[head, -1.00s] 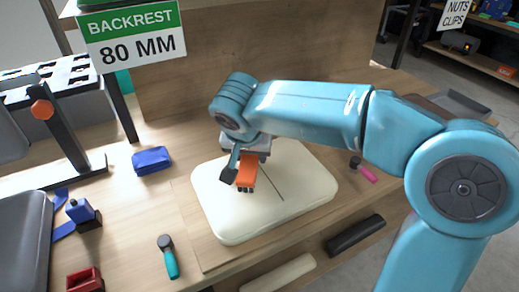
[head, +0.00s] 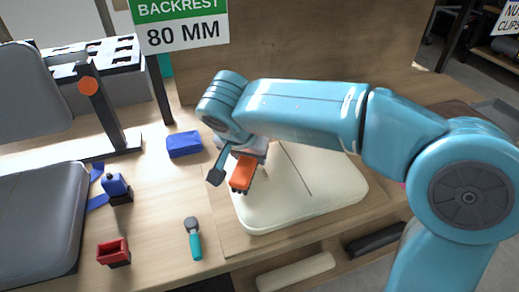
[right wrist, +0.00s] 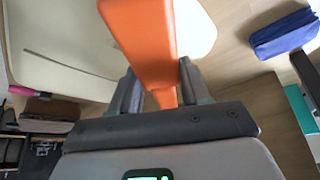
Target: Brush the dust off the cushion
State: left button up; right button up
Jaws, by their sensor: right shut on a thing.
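The cream cushion (head: 330,189) lies flat on the wooden bench, with a thin dark line across its top. I cannot make out dust on it. My right gripper (head: 232,162) is shut on an orange brush (head: 243,173), held over the cushion's left edge, its dark bristle end low. I cannot tell whether the bristles touch the cushion. In the right wrist view the orange brush (right wrist: 143,35) stands between the two fingers (right wrist: 160,88), and the pale cushion (right wrist: 60,45) lies beyond. My right arm hides the cushion's back part. My left gripper is not in view.
A blue pouch (head: 184,144), a teal-handled tool (head: 194,239), a red block (head: 114,251) and a blue clamp (head: 116,186) lie left of the cushion. A grey seat (head: 40,235) is at far left. A cream roll (head: 296,271) and a black one (head: 376,241) lie below the front edge.

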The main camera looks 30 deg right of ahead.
jog(key=shift+w+a, duration=0.2)
jog(key=shift+a, duration=0.55)
jog(key=shift+w+a, duration=0.15)
jog(key=shift+a, duration=0.6)
jog(key=shift+w+a, duration=0.2)
jog(key=shift+a, duration=0.55)
jog(key=shift+d, duration=0.15)
